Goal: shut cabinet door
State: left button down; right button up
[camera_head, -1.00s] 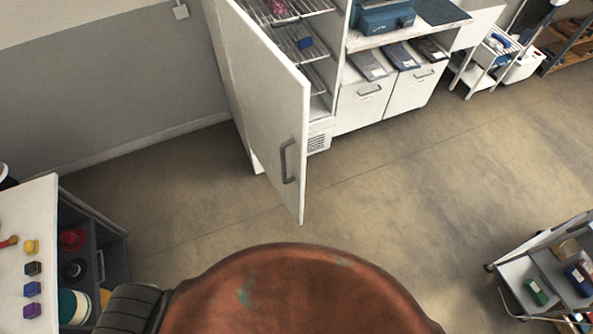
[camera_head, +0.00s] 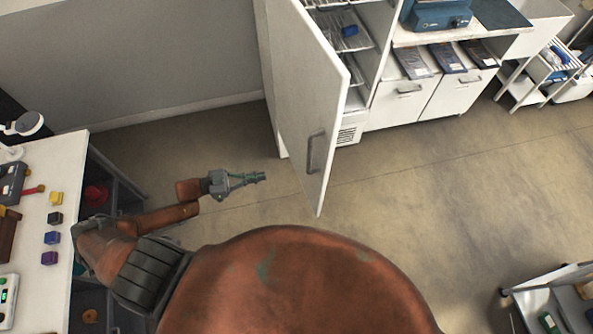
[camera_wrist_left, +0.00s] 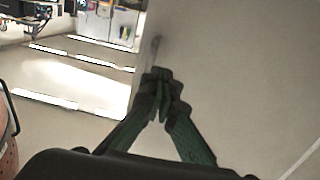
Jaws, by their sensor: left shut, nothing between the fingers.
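The white cabinet door (camera_head: 305,105) stands wide open, swung out toward me from a tall cabinet with wire shelves (camera_head: 340,50). A grey handle (camera_head: 316,152) is on the door's face near its free edge. My left gripper (camera_head: 260,177) is shut and empty, to the left of the door's outer face and apart from it in the head view. In the left wrist view the closed green fingertips (camera_wrist_left: 160,78) overlap the door (camera_wrist_left: 230,60), just below the handle (camera_wrist_left: 154,50). My right gripper is not in view.
A white-topped table (camera_head: 45,205) with small coloured blocks stands at the left, beside my left arm. A low counter (camera_head: 465,38) adjoins the cabinet on the right. A cart (camera_head: 550,292) stands at lower right. Floor around the door's free edge is clear.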

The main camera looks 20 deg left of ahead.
pick_arm(q)
jog(key=s+r+p+x, duration=0.1)
jog(key=p+x, duration=0.1)
jog(key=x, duration=1.2)
jog(key=shift+d+r, duration=0.3)
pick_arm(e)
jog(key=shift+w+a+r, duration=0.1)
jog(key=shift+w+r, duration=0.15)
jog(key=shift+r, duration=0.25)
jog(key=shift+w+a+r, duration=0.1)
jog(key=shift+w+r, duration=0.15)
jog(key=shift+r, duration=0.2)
pick_arm(q)
jog(key=shift+w, duration=0.15)
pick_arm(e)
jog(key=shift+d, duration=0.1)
